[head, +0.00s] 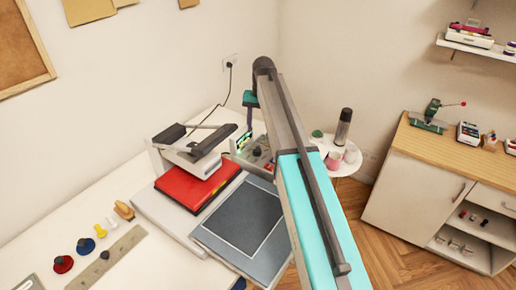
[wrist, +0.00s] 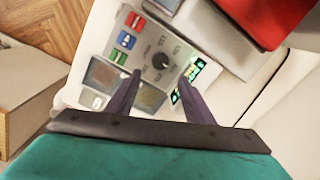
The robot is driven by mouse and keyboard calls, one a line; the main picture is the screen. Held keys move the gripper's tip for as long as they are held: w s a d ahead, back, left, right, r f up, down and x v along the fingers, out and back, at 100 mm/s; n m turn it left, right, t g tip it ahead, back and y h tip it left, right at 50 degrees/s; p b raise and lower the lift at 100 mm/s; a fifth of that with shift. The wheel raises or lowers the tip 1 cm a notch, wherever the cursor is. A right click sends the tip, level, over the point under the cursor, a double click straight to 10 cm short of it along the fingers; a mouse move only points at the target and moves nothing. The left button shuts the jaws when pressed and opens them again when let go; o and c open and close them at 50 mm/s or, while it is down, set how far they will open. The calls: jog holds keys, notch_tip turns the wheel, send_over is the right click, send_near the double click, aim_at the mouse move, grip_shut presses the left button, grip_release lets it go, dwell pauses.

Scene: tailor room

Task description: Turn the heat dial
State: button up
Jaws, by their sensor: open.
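The heat dial is a dark round knob (wrist: 160,61) on a grey control panel (wrist: 138,45) with printed marks around it. In the wrist view it appears just beyond and between the tips of my gripper (wrist: 159,77). My gripper is open, with its two dark fingers apart and nothing between them. I cannot tell how far the tips are above the panel. A lit green display (wrist: 191,77) is right of the dial, and red, blue and green buttons (wrist: 127,41) are left. In the head view the control box (head: 258,158) is partly hidden behind my arm.
A heat press with a red pad (head: 197,187) and dark plate (head: 240,218) stands beside the control box on the white table (head: 90,212). A small round table (head: 345,163) with a flask (head: 343,127) is behind my arm. A cable runs up to a wall socket (head: 230,62).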

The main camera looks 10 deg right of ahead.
aim_at(257, 149)
jog(key=shift+a+f+b, duration=0.15)
jog(key=shift+f+b, duration=0.95)
jog(key=shift+f, duration=1.3)
jog(key=shift+a+f+b, duration=0.1)
jog(key=shift+f+b, duration=1)
jog(key=shift+f, duration=1.25)
jog(key=c, duration=1)
jog(key=shift+c, duration=0.2)
